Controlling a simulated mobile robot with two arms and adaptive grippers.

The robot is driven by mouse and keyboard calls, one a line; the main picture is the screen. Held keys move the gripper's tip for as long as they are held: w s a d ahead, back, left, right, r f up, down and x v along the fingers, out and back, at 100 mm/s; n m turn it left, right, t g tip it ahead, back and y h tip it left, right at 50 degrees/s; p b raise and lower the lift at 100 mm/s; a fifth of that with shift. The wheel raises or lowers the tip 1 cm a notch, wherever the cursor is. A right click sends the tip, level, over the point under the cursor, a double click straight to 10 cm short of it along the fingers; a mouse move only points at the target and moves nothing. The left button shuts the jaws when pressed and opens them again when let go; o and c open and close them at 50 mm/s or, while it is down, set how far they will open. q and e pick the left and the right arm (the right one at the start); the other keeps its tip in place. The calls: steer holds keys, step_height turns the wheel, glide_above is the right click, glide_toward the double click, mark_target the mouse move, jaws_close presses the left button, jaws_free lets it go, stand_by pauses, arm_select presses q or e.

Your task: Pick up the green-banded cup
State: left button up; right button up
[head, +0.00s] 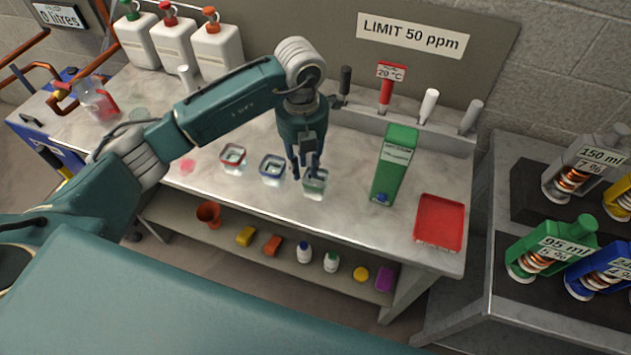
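The green-banded cup (316,186) stands on the pale worktop, a clear cup with a green rim band. My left gripper (305,174) points down at it from above. Its dark fingers are apart, one by the cup's left side and one in front of its rim. They hide part of the cup, and I cannot tell whether they touch it. A blue-banded cup (271,170) stands just left of the gripper, and a red-banded cup (233,158) stands further left. My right gripper is not in view.
A green carton (394,166) and a red tray (439,221) stand to the right on the worktop (345,228). White canisters (174,43) stand at the back left. A lower shelf holds small bottles and blocks. A side stand at right carries heater units (551,250).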

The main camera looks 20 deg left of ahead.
mark_target(305, 178)
arm_select(q)
steer(key=shift+s+f+p, duration=0.1)
steer(key=shift+f+p, duration=0.25)
steer(key=shift+f, duration=0.1)
step_height(305, 178, down, 4)
steer(key=shift+d+r+p, duration=0.1)
steer(key=shift+r+p, duration=0.1)
steer(key=shift+p, duration=0.5)
steer(key=shift+f, duration=0.35)
jaws_close()
